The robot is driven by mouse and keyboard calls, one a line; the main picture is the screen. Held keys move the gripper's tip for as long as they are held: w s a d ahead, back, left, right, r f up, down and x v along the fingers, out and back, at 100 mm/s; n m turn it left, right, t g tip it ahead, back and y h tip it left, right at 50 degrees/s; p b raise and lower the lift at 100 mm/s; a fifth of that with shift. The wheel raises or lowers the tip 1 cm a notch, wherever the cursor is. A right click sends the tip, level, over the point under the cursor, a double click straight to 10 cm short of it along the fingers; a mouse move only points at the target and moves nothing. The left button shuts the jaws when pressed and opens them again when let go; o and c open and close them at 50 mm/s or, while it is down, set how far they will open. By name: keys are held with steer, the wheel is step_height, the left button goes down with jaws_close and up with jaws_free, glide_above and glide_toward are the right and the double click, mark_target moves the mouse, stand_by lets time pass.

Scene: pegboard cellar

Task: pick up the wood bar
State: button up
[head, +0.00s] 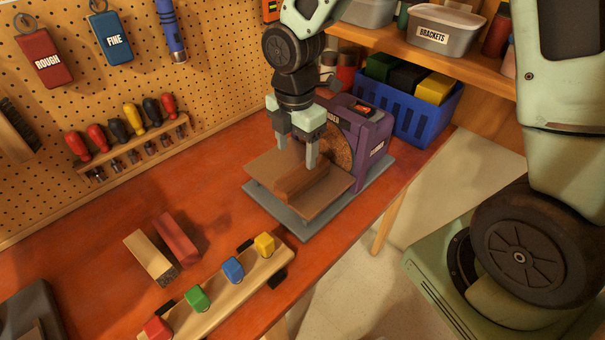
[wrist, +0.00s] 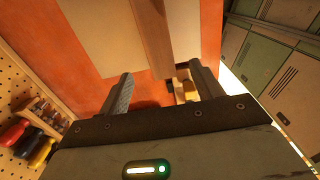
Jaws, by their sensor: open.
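A brown wood bar (head: 302,184) lies on the flat brown table (head: 262,168) of the purple sander (head: 374,150). My gripper (head: 297,156) points down over the bar with its two fingers apart and nothing held. In the head view the fingertips are close to the bar, one partly hidden behind the other parts of the gripper. In the wrist view the bar (wrist: 156,36) runs upward between the lines of the two open fingers (wrist: 161,80). I cannot tell whether the fingertips are level with the bar or just above it.
The sander's round disc (head: 338,150) stands close beside my gripper. A blue crate (head: 418,122) is behind it. A pale block (head: 150,258), a red bar (head: 177,238) and a rack with coloured blocks (head: 216,300) lie at the front. Pegboard tools hang left.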

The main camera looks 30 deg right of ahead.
mark_target(296, 176)
steer(key=shift+f+p, duration=1.2)
steer(key=shift+f, duration=3.35)
steer(key=c, duration=1.3)
steer(key=shift+o, duration=0.2)
steer(key=shift+r, duration=0.1)
